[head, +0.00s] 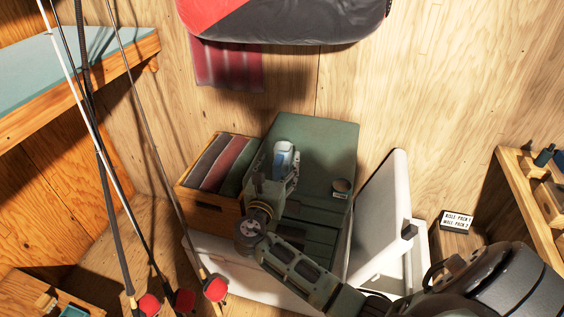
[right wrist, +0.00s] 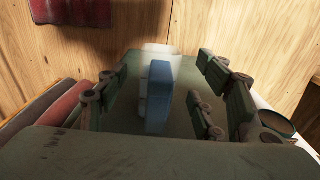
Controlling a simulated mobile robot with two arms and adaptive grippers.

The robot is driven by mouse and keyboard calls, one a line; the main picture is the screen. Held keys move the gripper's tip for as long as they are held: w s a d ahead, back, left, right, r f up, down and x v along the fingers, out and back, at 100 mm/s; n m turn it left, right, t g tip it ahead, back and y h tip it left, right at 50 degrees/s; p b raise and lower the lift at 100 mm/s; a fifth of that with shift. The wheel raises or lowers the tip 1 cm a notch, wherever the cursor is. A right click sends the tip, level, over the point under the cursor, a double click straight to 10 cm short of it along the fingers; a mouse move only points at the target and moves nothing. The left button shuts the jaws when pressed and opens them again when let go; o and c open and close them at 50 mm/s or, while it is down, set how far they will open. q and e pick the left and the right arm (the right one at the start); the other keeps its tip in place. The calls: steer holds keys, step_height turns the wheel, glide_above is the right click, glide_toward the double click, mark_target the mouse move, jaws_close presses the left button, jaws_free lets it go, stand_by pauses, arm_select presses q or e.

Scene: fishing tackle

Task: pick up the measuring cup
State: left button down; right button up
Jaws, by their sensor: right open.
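The measuring cup (head: 283,160) is pale and translucent with a blue part. It is on top of the green tackle box (head: 318,140). My right gripper (head: 277,172) is open over the box, with its fingers on either side of the cup. In the right wrist view the cup (right wrist: 158,95) shows its blue part towards me and a whitish body behind. It lies between the spread fingers of the gripper (right wrist: 160,105), with gaps on both sides. The lower part of the cup is partly hidden in the head view. My left gripper is not in view.
A wooden crate (head: 207,200) of folded cloths stands to the left. A white open lid (head: 383,215) rises to the right. Fishing rods (head: 98,150) stand at the left.

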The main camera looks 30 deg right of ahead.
steer(key=x, duration=0.3)
steer(key=shift+w+d, duration=0.2)
steer(key=c, duration=1.5)
